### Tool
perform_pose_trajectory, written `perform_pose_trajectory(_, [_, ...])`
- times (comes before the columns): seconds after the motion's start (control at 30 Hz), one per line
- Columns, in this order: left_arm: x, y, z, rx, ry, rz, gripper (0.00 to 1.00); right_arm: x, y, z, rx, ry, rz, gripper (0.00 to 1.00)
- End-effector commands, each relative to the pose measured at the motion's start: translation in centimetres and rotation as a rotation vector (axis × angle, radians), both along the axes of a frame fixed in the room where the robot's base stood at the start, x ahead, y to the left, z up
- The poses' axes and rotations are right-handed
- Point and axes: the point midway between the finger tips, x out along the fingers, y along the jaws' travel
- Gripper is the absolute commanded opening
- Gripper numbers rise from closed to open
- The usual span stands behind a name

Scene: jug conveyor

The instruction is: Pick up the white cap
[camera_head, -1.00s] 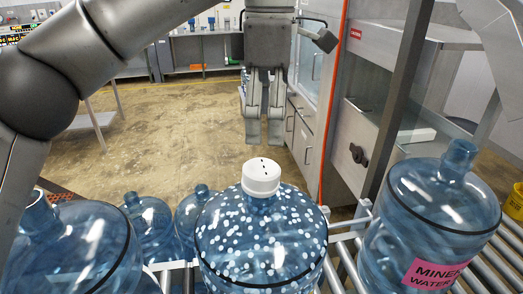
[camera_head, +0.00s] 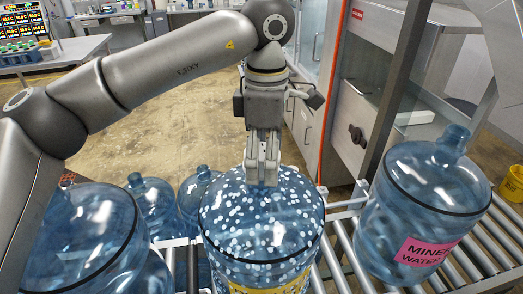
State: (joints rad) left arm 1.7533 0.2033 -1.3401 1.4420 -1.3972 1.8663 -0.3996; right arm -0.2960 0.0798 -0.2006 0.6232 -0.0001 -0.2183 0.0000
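A blue jug with white dots (camera_head: 235,225) stands upright at the front centre, on or beside the rollers. My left gripper (camera_head: 262,178) points straight down at this jug's top, its fingers in front of the neck. The white cap cannot be made out now; the place where it sat on the neck is covered by my fingers. The two fingers look close together, and I cannot tell whether they hold the cap. My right gripper is not in view.
A jug with a pink mineral water label (camera_head: 428,252) stands on the roller conveyor (camera_head: 345,262) at right. Several blue jugs (camera_head: 85,235) crowd the left. A grey cabinet with an orange edge (camera_head: 355,130) stands behind. The floor (camera_head: 165,125) beyond is open.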

Motion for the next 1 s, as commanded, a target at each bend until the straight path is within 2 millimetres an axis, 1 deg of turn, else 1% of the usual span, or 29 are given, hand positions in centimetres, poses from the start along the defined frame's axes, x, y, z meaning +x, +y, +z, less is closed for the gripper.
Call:
perform_pose_trajectory(0.13, [0.0, 0.0, 0.0, 0.0, -0.001, 0.0, 0.82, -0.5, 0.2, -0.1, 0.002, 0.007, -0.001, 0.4])
perform_pose_trajectory(0.17, [0.0, 0.0, 0.0, 0.0, -0.001, 0.0, 0.79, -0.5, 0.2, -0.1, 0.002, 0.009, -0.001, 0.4])
perform_pose_trajectory(0.4, [0.0, 0.0, 0.0, 0.0, -0.001, 0.0, 0.48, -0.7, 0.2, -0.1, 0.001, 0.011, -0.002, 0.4])
perform_pose_trajectory(0.43, [0.0, 0.0, 0.0, 0.0, -0.001, 0.0, 0.46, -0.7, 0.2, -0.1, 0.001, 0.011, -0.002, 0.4])
perform_pose_trajectory(0.77, [0.0, 0.0, 0.1, -0.001, -0.002, 0.0, 0.45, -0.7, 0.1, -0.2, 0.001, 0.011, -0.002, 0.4])
perform_pose_trajectory(0.87, [0.1, 0.0, 0.8, -0.003, -0.005, 0.002, 0.45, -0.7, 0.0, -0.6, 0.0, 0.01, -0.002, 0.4])
perform_pose_trajectory(0.97, [0.1, -0.1, 2.4, -0.004, -0.006, 0.001, 0.45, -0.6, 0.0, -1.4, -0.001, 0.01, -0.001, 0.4])
perform_pose_trajectory(1.0, [0.1, -0.1, 3.2, -0.003, -0.006, 0.001, 0.45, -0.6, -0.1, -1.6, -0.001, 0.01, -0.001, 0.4])
